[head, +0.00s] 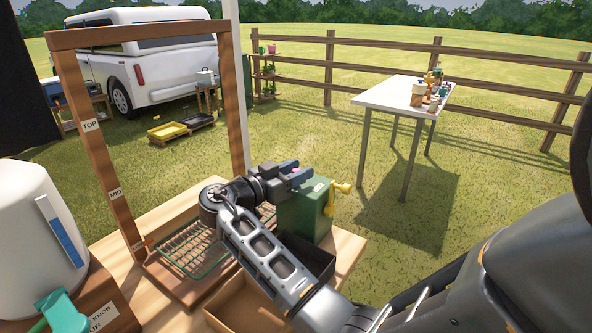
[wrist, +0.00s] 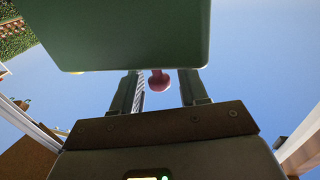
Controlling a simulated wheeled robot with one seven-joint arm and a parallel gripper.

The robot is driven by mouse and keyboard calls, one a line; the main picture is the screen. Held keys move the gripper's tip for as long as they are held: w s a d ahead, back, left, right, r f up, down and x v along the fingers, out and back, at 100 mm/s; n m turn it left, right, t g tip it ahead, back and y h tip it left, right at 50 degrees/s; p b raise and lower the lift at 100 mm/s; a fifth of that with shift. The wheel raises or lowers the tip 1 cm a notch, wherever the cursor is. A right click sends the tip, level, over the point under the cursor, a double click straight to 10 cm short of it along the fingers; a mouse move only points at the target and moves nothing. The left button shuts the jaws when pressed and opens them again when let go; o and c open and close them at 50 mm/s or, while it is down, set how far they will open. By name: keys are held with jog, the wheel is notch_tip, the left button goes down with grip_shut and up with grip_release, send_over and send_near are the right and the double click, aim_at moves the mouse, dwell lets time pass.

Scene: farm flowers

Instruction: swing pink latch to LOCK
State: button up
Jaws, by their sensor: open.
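The pink latch shows as a round pinkish-red knob (wrist: 159,82) in the wrist view, between the two fingers of my gripper (wrist: 163,88). A small pink bit (head: 296,169) shows by the fingers in the head view. My gripper (head: 298,176) is open, at the top of a green box (head: 300,212). The green box (wrist: 130,35) fills the upper part of the wrist view. I cannot tell whether the fingers touch the knob. The latch's arm and any LOCK mark are hidden.
A yellow crank (head: 338,190) sticks out from the box's right side. A wire rack (head: 190,250), an open dark tray (head: 310,258) and a wooden frame (head: 95,135) stand on the wooden bench (head: 345,255). A white table (head: 385,95) stands farther off on grass.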

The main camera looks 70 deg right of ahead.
jog(key=shift+c, duration=0.2)
grip_shut()
jog(key=shift+s+t, duration=0.1)
jog(key=shift+t, duration=0.2)
jog(key=shift+s+f+n+t+h+b, duration=0.15)
jog(key=shift+s+n+t+h+b, duration=0.1)
jog(key=shift+n+t+h+b, duration=0.25)
jog(key=t, duration=0.1)
jog(key=n+t, duration=0.1)
jog(key=s+n+t+b, duration=0.1)
jog(key=shift+d+h, duration=0.25)
jog(key=shift+h, duration=0.15)
jog(key=shift+s+d+n+t+b, duration=0.2)
jog(key=shift+n+t, duration=0.35)
jog(key=shift+t, duration=0.25)
jog(key=shift+s+d+n+t+b, duration=0.1)
jog(key=shift+n+t+b, duration=0.1)
jog(key=shift+n+t, duration=0.45)
jog(key=shift+s+d+n+t+b, duration=0.15)
jog(key=shift+n+t, duration=0.25)
jog(key=shift+t, duration=0.55)
jog(key=shift+o, duration=0.2)
grip_release()
